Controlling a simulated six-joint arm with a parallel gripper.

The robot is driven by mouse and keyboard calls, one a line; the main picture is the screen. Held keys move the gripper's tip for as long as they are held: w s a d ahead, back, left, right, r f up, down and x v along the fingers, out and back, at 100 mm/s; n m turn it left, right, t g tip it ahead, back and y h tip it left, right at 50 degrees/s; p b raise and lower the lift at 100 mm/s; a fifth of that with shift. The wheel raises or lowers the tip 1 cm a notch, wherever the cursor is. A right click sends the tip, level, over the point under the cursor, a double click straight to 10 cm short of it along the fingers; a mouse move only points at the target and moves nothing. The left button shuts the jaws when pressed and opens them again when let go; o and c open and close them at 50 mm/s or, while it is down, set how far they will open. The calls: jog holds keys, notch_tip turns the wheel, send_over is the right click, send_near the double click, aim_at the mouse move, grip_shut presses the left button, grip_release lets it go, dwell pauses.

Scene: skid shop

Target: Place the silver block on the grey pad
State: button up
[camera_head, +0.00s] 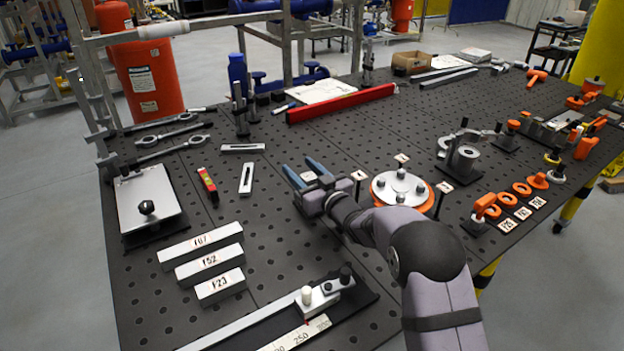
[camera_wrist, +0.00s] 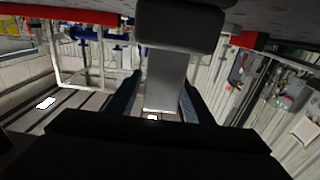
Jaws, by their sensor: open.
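Three long silver blocks with black-printed labels lie side by side on the black perforated table (camera_head: 410,130) at left: a rear one (camera_head: 200,242), a middle one (camera_head: 210,262) and a front one (camera_head: 220,286). A light grey square plate (camera_head: 150,185) with a black knob lies on a dark base at the far left; I cannot tell whether it is the grey pad. My gripper (camera_head: 306,174) is open above the middle of the table, to the right of the blocks and apart from them.
A round orange-rimmed fixture (camera_head: 402,190) stands right of my gripper. A red bar (camera_head: 340,103) lies behind it. A measuring rail with a slider (camera_head: 318,298) is in front.

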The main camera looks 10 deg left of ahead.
jog(key=shift+s+d, duration=0.15)
jog(key=b+v, duration=0.2)
jog(key=v, duration=0.9)
jog(key=shift+s+d+b, duration=0.2)
jog(key=shift+b, duration=0.2)
jog(key=shift+r, duration=0.1)
jog(key=s+d+r+m+g+h+p, duration=0.1)
jog(key=s+d+r+m+h+p, duration=0.2)
jog(key=d+h, duration=0.5)
jog(key=s+d+r+m+g+h+p, duration=0.1)
jog(key=s+d+r+m+h, duration=0.2)
jog(key=d, duration=0.9)
jog(key=s+d+f+m+g+h+p, duration=0.1)
jog(key=s+d+f+g+p, duration=0.15)
jog(key=s+f, duration=0.35)
jog(key=s+d+f+m+g+h+p, duration=0.15)
jog(key=s+d+f+g, duration=0.25)
jog(key=s, duration=0.4)
jog(key=s+f+g+p, duration=0.1)
jog(key=s+f+g, duration=0.2)
jog(key=s, duration=0.9)
jog(key=shift+s+d+g+y, duration=0.15)
jog(key=shift+s+g+y, duration=0.25)
jog(key=shift+g, duration=0.25)
jog(key=shift+m, duration=0.25)
